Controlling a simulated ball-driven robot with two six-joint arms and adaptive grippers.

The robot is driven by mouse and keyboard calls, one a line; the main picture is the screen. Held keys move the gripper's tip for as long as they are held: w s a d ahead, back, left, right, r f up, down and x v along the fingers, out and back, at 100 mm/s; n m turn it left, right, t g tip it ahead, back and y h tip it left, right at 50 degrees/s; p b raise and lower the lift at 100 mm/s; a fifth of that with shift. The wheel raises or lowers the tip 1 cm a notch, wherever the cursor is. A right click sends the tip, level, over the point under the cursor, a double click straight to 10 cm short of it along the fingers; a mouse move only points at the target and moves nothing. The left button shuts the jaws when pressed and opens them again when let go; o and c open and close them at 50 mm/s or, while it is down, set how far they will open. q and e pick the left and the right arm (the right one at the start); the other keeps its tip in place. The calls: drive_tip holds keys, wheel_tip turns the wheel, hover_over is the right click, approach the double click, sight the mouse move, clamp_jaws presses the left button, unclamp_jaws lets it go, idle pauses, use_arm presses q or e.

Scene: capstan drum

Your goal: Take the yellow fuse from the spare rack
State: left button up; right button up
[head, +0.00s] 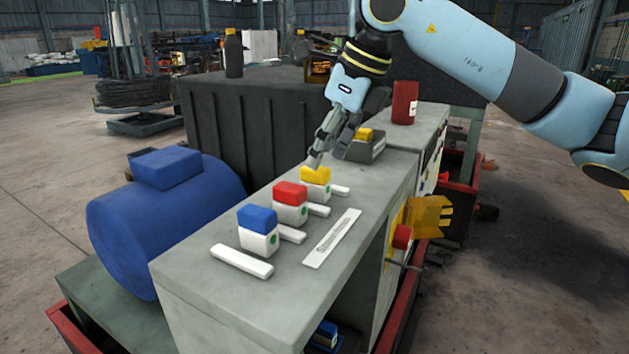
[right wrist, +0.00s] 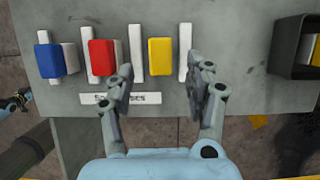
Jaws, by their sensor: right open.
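The yellow fuse (head: 315,178) has a yellow cap on a white body and is the farthest of three fuses in the spare rack row on the grey bench. It also shows in the right wrist view (right wrist: 160,57). My right gripper (head: 322,150) is above and beside it, pointing down. In the right wrist view my right gripper (right wrist: 161,80) is open, one finger on each side of the yellow fuse's column, with nothing held. I cannot tell if a finger touches it. A dark and light blue part at that view's left edge looks like my left gripper (right wrist: 14,104); its jaws are unclear.
The red fuse (head: 290,205) and blue fuse (head: 258,231) stand nearer in the row, with white strips between. A white label (head: 332,238) lies beside them. A dark open box (head: 360,151) holding a yellow item and a red cylinder (head: 405,102) stand beyond.

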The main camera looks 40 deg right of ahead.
sight(315, 184)
drive_tip(key=p+x, duration=0.1)
drive_tip(key=x, duration=0.3)
drive_tip(key=shift+w+p, duration=0.15)
drive_tip(key=shift+p, duration=0.15)
drive_tip(key=shift+w+f, duration=0.15)
drive_tip(key=shift+f, duration=0.35)
clamp_jaws()
